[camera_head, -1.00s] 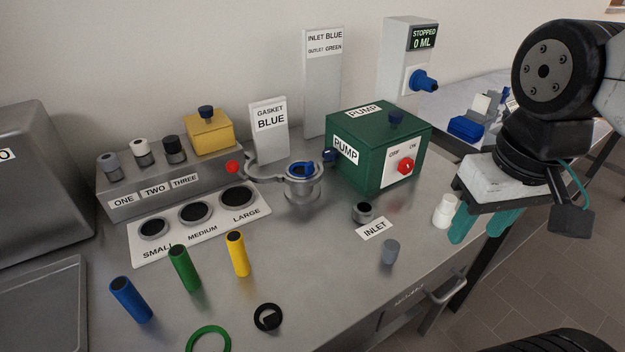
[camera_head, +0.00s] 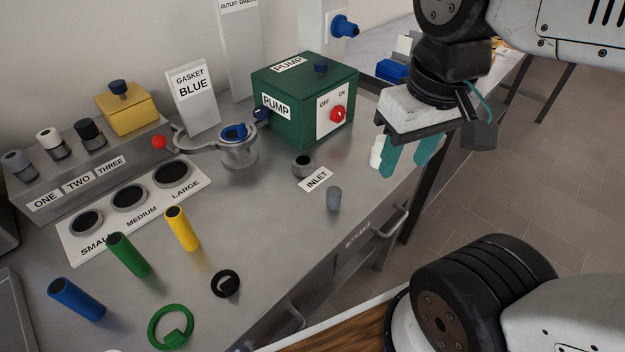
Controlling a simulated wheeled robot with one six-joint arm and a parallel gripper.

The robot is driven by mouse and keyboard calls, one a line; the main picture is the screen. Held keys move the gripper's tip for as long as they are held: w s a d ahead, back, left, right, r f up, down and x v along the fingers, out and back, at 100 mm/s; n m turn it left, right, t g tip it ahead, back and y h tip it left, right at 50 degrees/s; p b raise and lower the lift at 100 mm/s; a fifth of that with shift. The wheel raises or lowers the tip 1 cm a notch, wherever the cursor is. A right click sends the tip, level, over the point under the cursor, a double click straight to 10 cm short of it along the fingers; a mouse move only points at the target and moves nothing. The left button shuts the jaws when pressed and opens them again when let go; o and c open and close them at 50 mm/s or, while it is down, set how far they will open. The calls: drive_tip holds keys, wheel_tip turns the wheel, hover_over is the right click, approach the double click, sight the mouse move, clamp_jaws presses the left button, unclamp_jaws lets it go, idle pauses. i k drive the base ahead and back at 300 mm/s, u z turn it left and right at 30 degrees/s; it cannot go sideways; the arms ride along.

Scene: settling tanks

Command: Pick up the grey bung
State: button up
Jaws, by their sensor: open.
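The grey bung (camera_head: 334,198) is a small grey tapered plug standing on the steel bench, just in front of the INLET label and near the bench's front edge. My gripper (camera_head: 406,160) has two teal fingers pointing down, set apart, with nothing seen between them. It is to the right of and behind the bung, near the right end of the bench. A white cylinder (camera_head: 377,152) stands beside the left finger, partly hidden by it.
The inlet socket (camera_head: 303,166) and green pump box (camera_head: 305,105) stand behind the bung. Blue, green and yellow tubes (camera_head: 182,228), a black ring (camera_head: 226,284) and a green ring (camera_head: 171,328) lie at left. A drawer handle (camera_head: 390,222) juts from the bench front.

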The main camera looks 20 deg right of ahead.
sight(333, 194)
drive_tip(key=k, duration=0.5)
drive_tip(key=z, duration=1.35)
drive_tip(key=k, duration=0.95)
drive_tip(key=u, duration=1.4)
drive_tip(key=i, duration=0.5)
drive_tip(key=u, duration=0.05)
